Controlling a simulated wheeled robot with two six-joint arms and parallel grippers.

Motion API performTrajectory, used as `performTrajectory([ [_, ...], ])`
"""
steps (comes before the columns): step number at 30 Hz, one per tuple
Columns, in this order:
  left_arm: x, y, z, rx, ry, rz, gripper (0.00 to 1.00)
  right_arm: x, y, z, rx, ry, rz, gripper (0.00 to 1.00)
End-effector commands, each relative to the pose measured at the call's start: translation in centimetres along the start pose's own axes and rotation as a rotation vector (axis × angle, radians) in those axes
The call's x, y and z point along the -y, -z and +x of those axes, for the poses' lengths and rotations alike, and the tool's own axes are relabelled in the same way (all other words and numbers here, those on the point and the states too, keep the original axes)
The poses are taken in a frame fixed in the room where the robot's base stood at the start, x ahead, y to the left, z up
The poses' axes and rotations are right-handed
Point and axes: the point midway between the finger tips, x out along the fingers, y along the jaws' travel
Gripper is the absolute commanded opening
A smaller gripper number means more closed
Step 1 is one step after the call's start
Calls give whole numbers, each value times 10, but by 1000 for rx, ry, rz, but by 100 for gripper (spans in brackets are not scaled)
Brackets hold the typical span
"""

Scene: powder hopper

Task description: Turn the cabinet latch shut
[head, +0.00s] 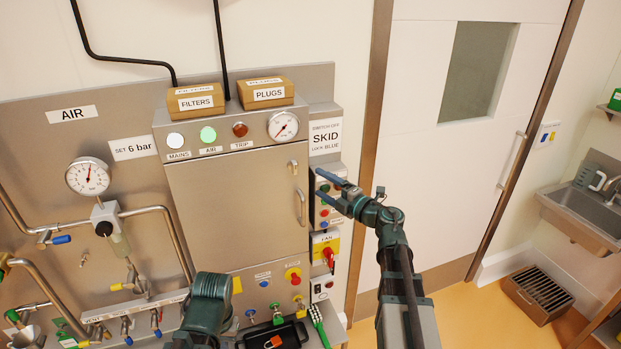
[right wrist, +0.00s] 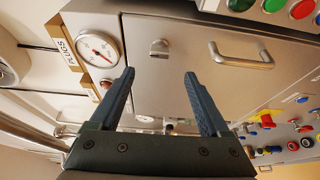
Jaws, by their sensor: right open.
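The cabinet latch (head: 292,164) is a small metal piece near the upper right edge of the grey cabinet door (head: 235,205), above the door handle. The door looks closed against its frame. My right gripper (head: 323,181) is open and empty, just right of the latch. In the right wrist view the latch (right wrist: 159,48) shows ahead, between and beyond the spread fingers of the right gripper (right wrist: 159,73), apart from them. I cannot tell exactly how the latch is turned. A link of my left arm shows at the bottom; its gripper is out of sight.
The door handle (head: 301,207) stands out below the latch. A button panel (head: 326,205) and a red fan switch (head: 329,257) lie close by my right arm. Boxes of filters (head: 195,102) and plugs (head: 266,94) sit on the cabinet top. A gauge (head: 283,125) is above the door.

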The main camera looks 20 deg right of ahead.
Motion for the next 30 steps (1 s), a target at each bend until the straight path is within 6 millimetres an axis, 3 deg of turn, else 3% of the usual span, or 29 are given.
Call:
performTrajectory([
  [3, 0, 0, 0, 0, 0, 0, 0, 0, 0, -17, 1, 0, 0, 80],
  [10, 0, 0, 0, 0, 0, 0, 0, 0, 0, -28, -1, 0, 0, 80],
  [24, 0, 0, 0, 0, 0, 0, 0, 0, 0, -28, 1, -1, 1, 80],
  [30, -2, 1, 22, 0, 0, 1, 0, 6, -3, -11, 123, -77, 81, 80],
])
